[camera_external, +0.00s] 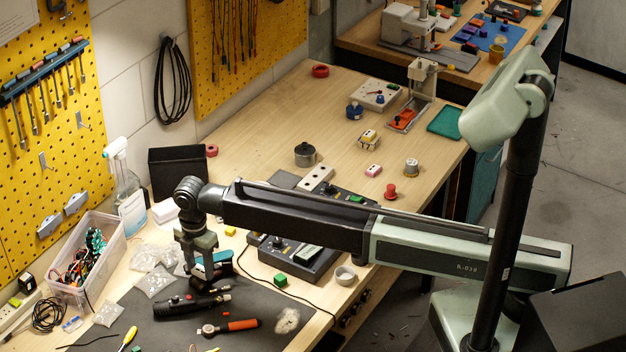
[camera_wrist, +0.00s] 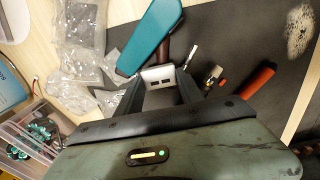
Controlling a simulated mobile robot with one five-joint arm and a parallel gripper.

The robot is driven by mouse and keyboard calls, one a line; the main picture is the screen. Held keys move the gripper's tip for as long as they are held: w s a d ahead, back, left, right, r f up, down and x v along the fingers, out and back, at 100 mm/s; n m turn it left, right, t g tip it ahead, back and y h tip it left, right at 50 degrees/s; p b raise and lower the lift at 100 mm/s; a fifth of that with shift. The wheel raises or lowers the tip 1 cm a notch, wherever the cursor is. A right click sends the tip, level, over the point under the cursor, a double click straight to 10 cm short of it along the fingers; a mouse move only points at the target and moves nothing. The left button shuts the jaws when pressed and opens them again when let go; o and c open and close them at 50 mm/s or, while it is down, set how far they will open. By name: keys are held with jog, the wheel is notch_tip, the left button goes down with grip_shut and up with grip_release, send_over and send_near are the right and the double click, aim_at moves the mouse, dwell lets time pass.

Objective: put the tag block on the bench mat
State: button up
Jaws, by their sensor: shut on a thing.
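My gripper (camera_external: 203,282) points down at the left part of the dark grey bench mat (camera_external: 255,318). In the wrist view my gripper (camera_wrist: 160,88) is shut on a small whitish block with dark square marks (camera_wrist: 157,75), which I take for the tag block. In the external view the block is hidden by my fingers. The mat (camera_wrist: 240,45) lies behind the block in the wrist view. I cannot tell whether the block touches the mat.
A teal-handled tool (camera_wrist: 150,35) lies close beside the block. Clear bags (camera_external: 153,280) and a parts bin (camera_external: 88,262) stand left.

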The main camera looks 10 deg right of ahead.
aim_at(198, 270)
jog(key=shift+w+a, duration=0.15)
jog(key=shift+a, duration=0.05)
notch_tip(198, 270, down, 4)
jog(key=b, duration=0.4)
jog(key=shift+w+a, duration=0.1)
jog(key=shift+a, duration=0.05)
jog(key=shift+r, duration=0.25)
jog(key=shift+f, duration=0.2)
jog(key=o, duration=1.4)
jog(key=shift+o, duration=0.2)
jog(key=shift+r, duration=0.15)
notch_tip(198, 270, up, 12)
jog(key=p, duration=1.2)
jog(key=shift+p, duration=0.3)
